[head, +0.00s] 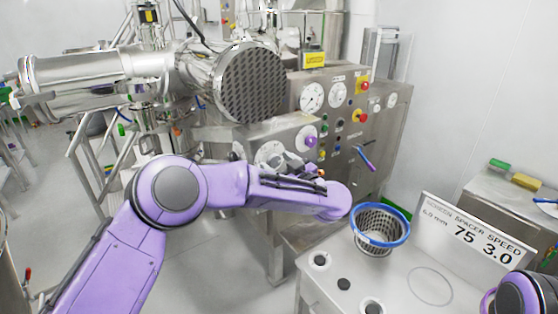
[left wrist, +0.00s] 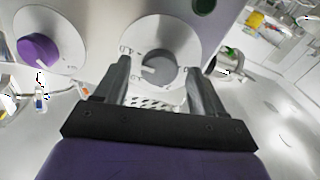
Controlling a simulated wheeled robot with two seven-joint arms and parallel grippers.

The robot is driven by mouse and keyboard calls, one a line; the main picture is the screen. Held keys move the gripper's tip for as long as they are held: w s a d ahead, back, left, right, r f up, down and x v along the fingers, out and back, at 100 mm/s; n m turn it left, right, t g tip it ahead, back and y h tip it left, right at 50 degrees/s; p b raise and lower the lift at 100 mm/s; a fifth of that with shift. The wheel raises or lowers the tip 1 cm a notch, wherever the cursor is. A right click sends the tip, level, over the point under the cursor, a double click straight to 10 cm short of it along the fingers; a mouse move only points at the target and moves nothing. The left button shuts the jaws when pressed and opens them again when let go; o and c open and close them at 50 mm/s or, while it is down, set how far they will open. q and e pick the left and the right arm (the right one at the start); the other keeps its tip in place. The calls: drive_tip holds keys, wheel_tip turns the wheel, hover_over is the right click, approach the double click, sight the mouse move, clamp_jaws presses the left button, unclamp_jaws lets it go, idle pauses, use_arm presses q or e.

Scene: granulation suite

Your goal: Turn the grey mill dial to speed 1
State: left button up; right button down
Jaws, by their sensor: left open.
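The grey mill dial (left wrist: 158,71) is a round grey knob on a white scale plate in the left wrist view. A pale pointer mark shows on its left side, but the scale figures are too small to read. In the head view, its white plate (head: 268,152) is on the steel panel, partly hidden by my left gripper. My left gripper (head: 287,164) is open in front of the plate. In the left wrist view, its two fingers stand either side of the grey knob, apart from each other. I cannot tell whether they touch it. My right gripper is out of view.
A purple dial (head: 310,141) is right of the grey one, with small coloured buttons (head: 322,154) beyond it. Gauges (head: 312,97) and red knobs are higher up. A blue-rimmed basket (head: 380,238) and a card reading "75 3.0" (head: 470,240) stand on the front table.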

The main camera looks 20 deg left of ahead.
use_arm(q)
drive_tip(key=shift+c, duration=0.4)
drive_tip(key=c, duration=1)
